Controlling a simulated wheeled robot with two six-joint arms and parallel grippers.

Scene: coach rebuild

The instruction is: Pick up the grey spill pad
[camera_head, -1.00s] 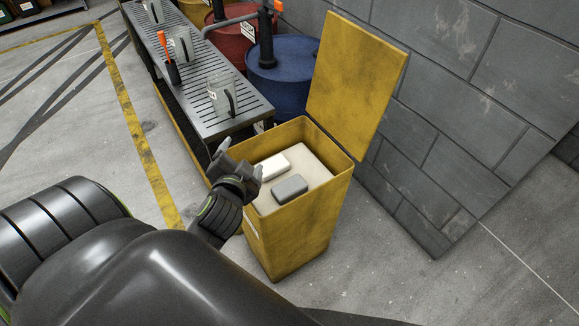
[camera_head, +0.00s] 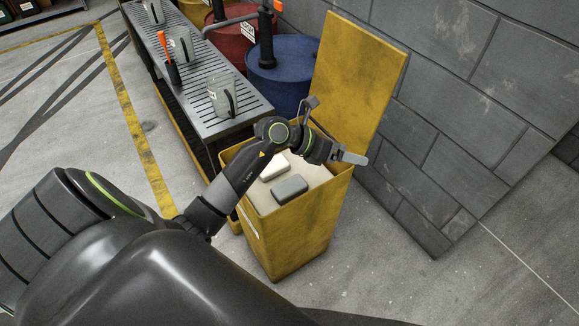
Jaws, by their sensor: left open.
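The grey spill pad (camera_head: 290,188) is a rounded block lying flat on the pale surface inside the open yellow bin (camera_head: 292,240). A white pad (camera_head: 274,168) lies next to it, behind and to the left. My left gripper (camera_head: 339,130) is open and empty, with its fingers spread wide over the far right part of the bin. It is beyond the grey pad and to its right, apart from it. My left forearm hides part of the bin's left and back rim. My right gripper is not in view.
The bin's yellow lid (camera_head: 357,75) stands raised at the back, close behind my gripper. A metal grated bench (camera_head: 205,105) with several jugs stands left of the bin. A blue drum (camera_head: 281,80) and a block wall (camera_head: 480,100) are behind.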

